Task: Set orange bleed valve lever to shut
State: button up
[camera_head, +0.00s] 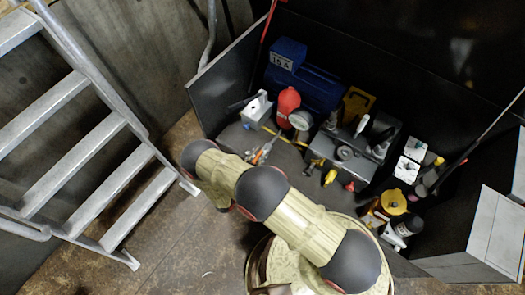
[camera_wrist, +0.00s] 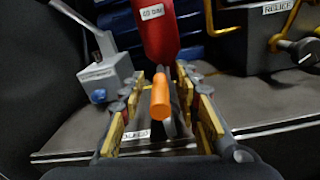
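The orange bleed valve lever (camera_wrist: 160,97) is in the middle of the wrist view, its rounded end toward the camera. My gripper (camera_wrist: 161,75) is open, with one finger on each side of the lever. Gaps show between the lever and both finger pads, so they look apart. The lever's base and pivot are hidden behind its handle. My fingers cannot be made out there.
A red cylinder (camera_wrist: 156,28) stands just behind the lever. A grey box with a metal lever (camera_wrist: 104,78) is at left, and a dark relief block (camera_wrist: 262,42) at right. Metal stairs (camera_head: 85,150) stand left in the head view, with open floor between.

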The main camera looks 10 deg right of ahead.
jog(key=shift+x, duration=1.25)
jog(key=shift+c, duration=0.9)
grip_shut()
